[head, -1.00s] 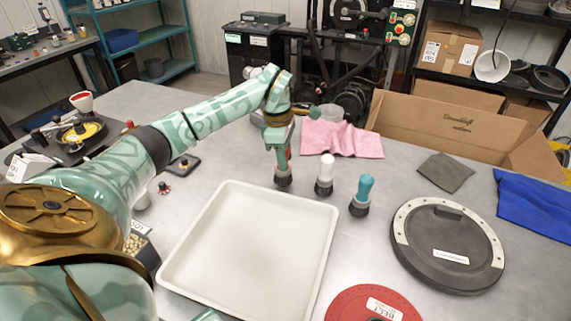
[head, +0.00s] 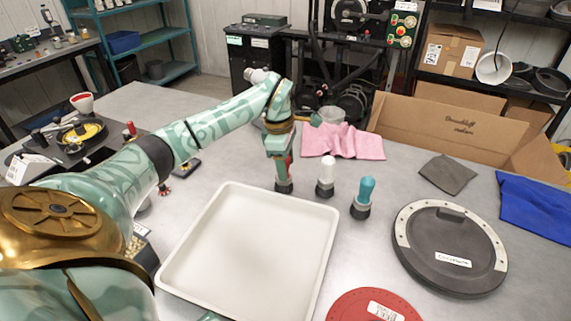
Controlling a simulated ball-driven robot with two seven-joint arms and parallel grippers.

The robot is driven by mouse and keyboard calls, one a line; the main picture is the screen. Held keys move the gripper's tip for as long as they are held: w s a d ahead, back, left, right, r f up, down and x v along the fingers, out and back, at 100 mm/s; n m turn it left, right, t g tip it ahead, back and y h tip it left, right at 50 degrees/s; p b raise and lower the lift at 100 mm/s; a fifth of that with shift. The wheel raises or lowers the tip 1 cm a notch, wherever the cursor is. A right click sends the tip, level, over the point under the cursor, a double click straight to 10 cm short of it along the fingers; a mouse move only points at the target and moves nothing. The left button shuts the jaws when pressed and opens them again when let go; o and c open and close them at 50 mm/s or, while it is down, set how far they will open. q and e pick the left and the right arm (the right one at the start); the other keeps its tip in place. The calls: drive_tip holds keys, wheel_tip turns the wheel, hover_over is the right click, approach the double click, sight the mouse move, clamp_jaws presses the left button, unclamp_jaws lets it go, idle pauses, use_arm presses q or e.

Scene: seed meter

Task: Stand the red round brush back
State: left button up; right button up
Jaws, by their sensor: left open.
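The red round brush (head: 284,187) stands upright on the grey table just beyond the tray's back edge, dark bristle end down. My left gripper (head: 281,158) is directly above it, open, with its fingers around the upper handle. They hide most of the red handle, and whether they touch it is not clear. A white-handled brush (head: 326,176) and a teal-handled brush (head: 364,195) stand upright in a row to its right. My right gripper is not in view.
The empty white tray (head: 170,270) lies in front. A dark round disc (head: 450,247) and a red disc (head: 345,305) lie at right. A pink cloth (head: 345,143), a grey cloth (head: 447,174) and a cardboard box (head: 450,125) are behind. Bare table lies between brushes and grey cloth.

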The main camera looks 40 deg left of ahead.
use_arm(q)
drive_tip(key=r+p, duration=0.1)
drive_tip(key=r, duration=0.2)
drive_tip(key=a+r+p, duration=0.1)
drive_tip(key=r, duration=0.3)
drive_tip(key=r+p, duration=0.1)
drive_tip(key=r, duration=0.3)
drive_tip(key=shift+s+a+r, duration=0.15)
drive_tip(key=shift+s+r, duration=0.1)
drive_tip(key=shift+s, duration=0.1)
